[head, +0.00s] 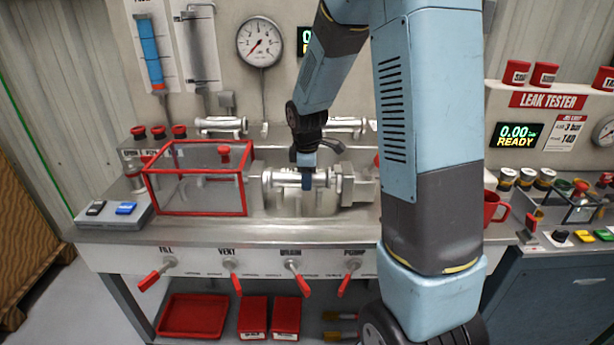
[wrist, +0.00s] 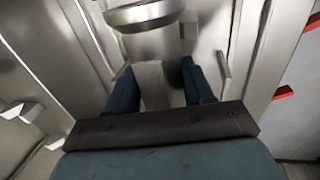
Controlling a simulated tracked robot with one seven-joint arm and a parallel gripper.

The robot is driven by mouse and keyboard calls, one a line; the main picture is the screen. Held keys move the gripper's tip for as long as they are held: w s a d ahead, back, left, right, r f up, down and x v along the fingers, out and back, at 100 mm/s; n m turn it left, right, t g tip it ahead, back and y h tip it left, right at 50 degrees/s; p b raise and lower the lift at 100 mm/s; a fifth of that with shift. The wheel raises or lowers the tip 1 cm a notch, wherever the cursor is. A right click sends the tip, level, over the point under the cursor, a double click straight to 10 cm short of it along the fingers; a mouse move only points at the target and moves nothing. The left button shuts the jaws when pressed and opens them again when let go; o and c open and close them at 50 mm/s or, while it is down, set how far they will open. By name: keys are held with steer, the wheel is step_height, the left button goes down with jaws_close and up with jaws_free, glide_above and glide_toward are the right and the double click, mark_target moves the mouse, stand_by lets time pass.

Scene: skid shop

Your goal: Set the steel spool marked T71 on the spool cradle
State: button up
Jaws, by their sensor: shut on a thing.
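My gripper (head: 307,184) points down over the bench in the head view, its blue fingers shut on a steel spool (head: 286,178). In the wrist view the two fingers (wrist: 160,88) stand either side of the spool's pale grey body (wrist: 150,76), with a round flange (wrist: 146,14) beyond. The spool lies about level, over or at a steel block (head: 320,204) that may be the spool cradle. I cannot tell whether it touches the block. No T71 mark is readable, and the fingers hide part of the spool.
A red-framed clear guard box (head: 200,212) stands left of the spool. Two more steel spools (head: 220,125) (head: 345,126) lie on the back ledge. A red mug (head: 494,208) is right of my arm. Red-handled valves (head: 158,274) line the bench front.

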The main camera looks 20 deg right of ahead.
steer(key=shift+f, duration=0.4)
stand_by(0.3)
steer(key=o, duration=1.3)
steer(key=o, duration=0.4)
steer(key=shift+c, duration=0.2)
steer(key=shift+w+v, duration=0.15)
steer(key=shift+v, duration=0.6)
steer(key=shift+w+v, duration=0.15)
steer(key=shift+v, duration=0.6)
steer(key=shift+w+d+v, duration=0.1)
steer(key=shift+w+v, duration=0.1)
steer(key=shift+v, duration=0.75)
steer(key=shift+w+d+v, duration=0.1)
steer(key=shift+w+v, duration=0.05)
steer(key=shift+v, duration=0.85)
steer(key=shift+w+d+v, duration=0.1)
steer(key=shift+w+v, duration=0.1)
steer(key=shift+v, duration=0.75)
steer(key=shift+r, duration=0.2)
